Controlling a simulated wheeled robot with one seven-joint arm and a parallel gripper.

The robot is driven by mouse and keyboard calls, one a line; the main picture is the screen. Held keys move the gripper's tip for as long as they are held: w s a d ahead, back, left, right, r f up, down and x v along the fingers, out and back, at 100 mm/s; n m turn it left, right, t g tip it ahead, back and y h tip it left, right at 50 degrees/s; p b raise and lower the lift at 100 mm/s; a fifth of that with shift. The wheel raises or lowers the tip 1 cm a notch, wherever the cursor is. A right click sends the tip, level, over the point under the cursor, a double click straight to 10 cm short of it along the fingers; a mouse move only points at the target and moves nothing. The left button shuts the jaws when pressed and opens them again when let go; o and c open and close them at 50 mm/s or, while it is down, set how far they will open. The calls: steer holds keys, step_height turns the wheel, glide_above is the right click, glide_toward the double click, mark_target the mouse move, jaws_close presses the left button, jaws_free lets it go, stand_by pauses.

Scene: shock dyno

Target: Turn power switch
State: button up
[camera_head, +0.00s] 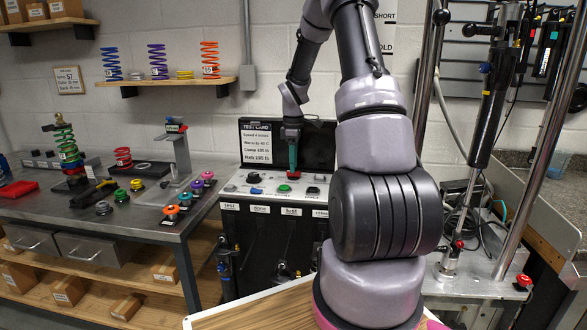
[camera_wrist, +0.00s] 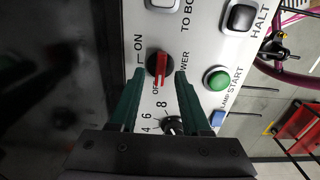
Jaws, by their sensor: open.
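The power switch (camera_wrist: 160,69) is a round black knob with a red grip bar, on the light panel in the wrist view. ON is printed at its upper left, OFF at its lower left and POWER to its right. Its red bar runs nearly up and down in the picture; I cannot tell which label it points to. My gripper (camera_wrist: 159,76) is open, with one green finger on each side of the knob. I cannot tell whether they touch it. In the head view my gripper (camera_head: 292,160) points down over the test console (camera_head: 240,190).
A green start button (camera_wrist: 217,79) is close right of the right finger. A halt switch (camera_wrist: 241,17), a blue button (camera_wrist: 217,118) and a numbered dial (camera_wrist: 172,125) are nearby. A workbench (camera_head: 150,215) with springs is to the left.

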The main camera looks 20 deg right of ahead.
step_height(320, 180, up, 9)
stand_by(0.7)
steer(key=s+a+r+m+t, duration=0.2)
steer(key=s+a+r+m, duration=0.15)
steer(key=s+r, duration=0.2)
steer(key=s+a+r+m+t, duration=0.1)
steer(key=s+a+r+m, duration=0.2)
steer(key=s+a+r, duration=0.3)
steer(key=s+a+r+m+t+y, duration=0.1)
steer(key=s+a+r+m+t, duration=0.1)
steer(key=s, duration=0.6)
steer(key=s+a+r+m+t+y, duration=0.1)
steer(key=s+a+r+m+t, duration=0.1)
steer(key=s+a+r+m, duration=0.2)
steer(key=shift+s+m, duration=1.35)
steer(key=shift+s, duration=0.75)
